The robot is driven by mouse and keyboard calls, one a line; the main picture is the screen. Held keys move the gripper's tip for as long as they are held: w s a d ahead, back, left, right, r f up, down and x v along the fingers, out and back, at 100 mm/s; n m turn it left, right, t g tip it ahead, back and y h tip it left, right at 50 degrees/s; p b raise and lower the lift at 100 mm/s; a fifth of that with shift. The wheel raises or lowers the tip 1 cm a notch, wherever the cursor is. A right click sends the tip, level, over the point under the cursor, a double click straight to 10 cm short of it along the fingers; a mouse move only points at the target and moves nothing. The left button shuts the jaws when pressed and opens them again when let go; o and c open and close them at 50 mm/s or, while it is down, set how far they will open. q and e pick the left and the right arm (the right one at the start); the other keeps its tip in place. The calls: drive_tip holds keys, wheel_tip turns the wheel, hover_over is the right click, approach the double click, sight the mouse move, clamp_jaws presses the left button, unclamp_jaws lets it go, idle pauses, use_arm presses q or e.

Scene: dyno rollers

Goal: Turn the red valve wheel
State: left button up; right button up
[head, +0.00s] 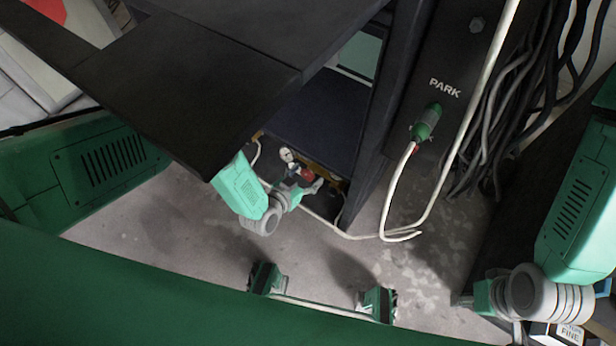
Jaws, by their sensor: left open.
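A small red part (307,174), which looks like the red valve wheel, shows low by the dark cabinet in the middle of the head view. Only a little of it is visible. My left gripper (303,179) is right at it, with its fingers open and apart on either side of the red. I cannot tell whether they touch it. My right arm's wrist is at the lower right, far from the wheel. The right gripper (478,298) is mostly hidden or dark, and its fingers cannot be made out.
A dark panel (190,80) overhangs my left forearm. A dark post (440,60) marked PARK holds a green connector (427,122) with a white cable (392,195) looping to the floor. Black cables (510,95) hang at the right. Open concrete floor (200,245) lies in front.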

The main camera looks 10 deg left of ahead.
use_arm(q)
drive_tip(key=shift+w+f, duration=0.15)
drive_tip(key=shift+w, duration=0.25)
drive_tip(key=shift+c, duration=0.4)
drive_tip(key=shift+d, duration=0.1)
drive_tip(key=c, duration=1.1)
